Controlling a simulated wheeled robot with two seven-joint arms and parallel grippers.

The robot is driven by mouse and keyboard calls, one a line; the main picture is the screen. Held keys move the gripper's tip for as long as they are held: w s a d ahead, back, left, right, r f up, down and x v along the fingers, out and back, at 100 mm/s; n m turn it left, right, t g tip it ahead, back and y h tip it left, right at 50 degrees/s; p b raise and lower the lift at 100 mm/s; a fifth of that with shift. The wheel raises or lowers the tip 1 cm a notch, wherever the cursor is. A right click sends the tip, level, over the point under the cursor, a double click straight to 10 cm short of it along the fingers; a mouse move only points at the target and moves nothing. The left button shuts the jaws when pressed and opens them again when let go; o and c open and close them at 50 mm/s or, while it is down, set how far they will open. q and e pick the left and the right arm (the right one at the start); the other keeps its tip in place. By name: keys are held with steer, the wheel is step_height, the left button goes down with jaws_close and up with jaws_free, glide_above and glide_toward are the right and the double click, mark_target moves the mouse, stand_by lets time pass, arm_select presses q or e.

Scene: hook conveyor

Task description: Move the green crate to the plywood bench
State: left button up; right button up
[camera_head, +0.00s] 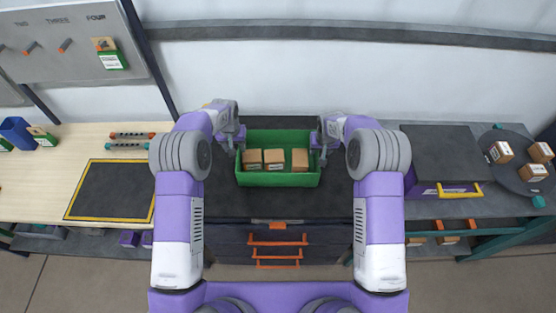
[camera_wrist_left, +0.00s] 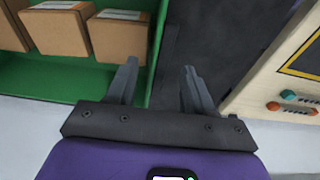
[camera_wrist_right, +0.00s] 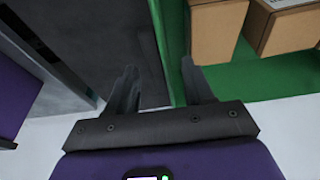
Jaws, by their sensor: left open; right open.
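The green crate (camera_head: 262,180) stands on a dark worktop in the middle of the head view, with 3 brown boxes inside. My left gripper (camera_head: 238,146) is at its left side wall and my right gripper (camera_head: 319,146) at its right side wall. Both are open. In the left wrist view the crate wall (camera_wrist_left: 156,60) runs between the fingers (camera_wrist_left: 160,75). In the right wrist view the wall (camera_wrist_right: 176,60) also lies between the fingers (camera_wrist_right: 158,75). Contact is unclear. The plywood bench (camera_head: 50,182) is at the left.
The bench bears a black mat with a yellow border (camera_head: 112,190), a blue bin (camera_head: 17,132) and two rods (camera_head: 128,140) with coloured ends. At the right are a dark box (camera_head: 447,152) and a round tray (camera_head: 510,178) with boxes.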

arm_select(q)
steer(key=shift+w+f, duration=0.1)
steer(key=shift+f, duration=0.8)
arm_select(e)
steer(key=shift+x, duration=0.9)
arm_select(q)
jaws_close()
arm_select(e)
jaws_close()
arm_select(q)
steer(key=shift+r, duration=0.1)
